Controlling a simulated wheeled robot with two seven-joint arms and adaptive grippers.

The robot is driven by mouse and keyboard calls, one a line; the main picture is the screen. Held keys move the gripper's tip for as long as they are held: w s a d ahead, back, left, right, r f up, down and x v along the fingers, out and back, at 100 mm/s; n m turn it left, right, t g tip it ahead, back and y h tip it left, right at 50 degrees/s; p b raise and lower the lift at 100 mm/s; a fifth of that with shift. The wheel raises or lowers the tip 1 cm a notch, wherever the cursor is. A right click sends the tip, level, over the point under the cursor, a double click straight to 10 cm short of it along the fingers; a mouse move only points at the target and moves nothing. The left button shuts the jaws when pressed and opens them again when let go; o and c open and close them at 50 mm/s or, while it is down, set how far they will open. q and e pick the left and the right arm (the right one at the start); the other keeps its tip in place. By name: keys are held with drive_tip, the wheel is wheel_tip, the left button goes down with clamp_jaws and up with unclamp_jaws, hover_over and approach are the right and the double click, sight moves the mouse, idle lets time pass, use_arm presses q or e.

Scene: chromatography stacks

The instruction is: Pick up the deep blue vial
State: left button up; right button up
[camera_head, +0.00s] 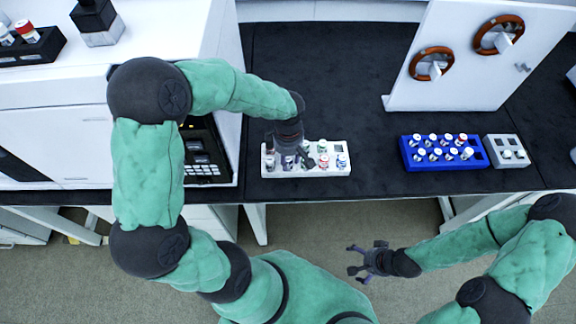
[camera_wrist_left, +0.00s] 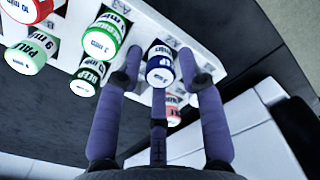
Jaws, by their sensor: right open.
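The deep blue vial (camera_wrist_left: 160,65) stands upright in the white rack (camera_head: 316,171), its white-topped cap ringed in dark blue in the left wrist view. My left gripper (camera_wrist_left: 161,68) is open, pointing down, with fingers on both sides of this vial and visible gaps to it. In the head view my left gripper (camera_head: 290,150) is over the rack's left part and partly hides the vials there. My right gripper (camera_head: 364,262) is open and empty, in front of the bench over the floor.
Green-banded vials (camera_wrist_left: 100,40), a red one (camera_wrist_left: 27,8) and a pinkish one (camera_wrist_left: 172,108) stand close by in the rack. A blue rack (camera_head: 477,158) with several vials and a grey rack (camera_head: 493,145) are at right. The black bench (camera_head: 370,165) between racks is clear.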

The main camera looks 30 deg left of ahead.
use_arm(q)
drive_tip(key=shift+f, duration=0.65)
drive_tip(key=shift+c, duration=0.2)
clamp_jaws()
drive_tip(key=shift+r, duration=0.15)
